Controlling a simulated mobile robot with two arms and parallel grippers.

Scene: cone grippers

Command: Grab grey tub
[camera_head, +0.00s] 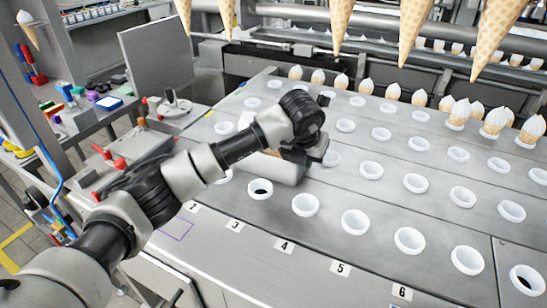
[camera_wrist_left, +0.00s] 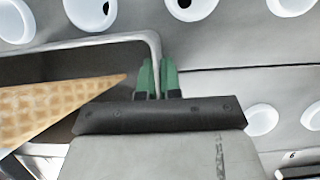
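The grey tub (camera_head: 278,170) sits on the steel top of the cone machine, partly hidden under my left wrist in the head view. In the left wrist view its rounded rim (camera_wrist_left: 110,41) runs across and turns down between my fingers. A waffle cone (camera_wrist_left: 60,108) lies in the tub. My left gripper (camera_wrist_left: 160,75) has its two green fingers close together, one on each side of the tub's wall, gripping it. In the head view the left gripper (camera_head: 303,155) points down at the tub and its fingertips are hidden. My right gripper is not in view.
Rows of white ring holders (camera_head: 355,222) surround the tub on the machine top (camera_head: 330,260). Filled cones (camera_head: 460,112) stand at the back, and large cones (camera_head: 415,30) hang above. A side bench (camera_head: 75,120) with coloured items is at the left.

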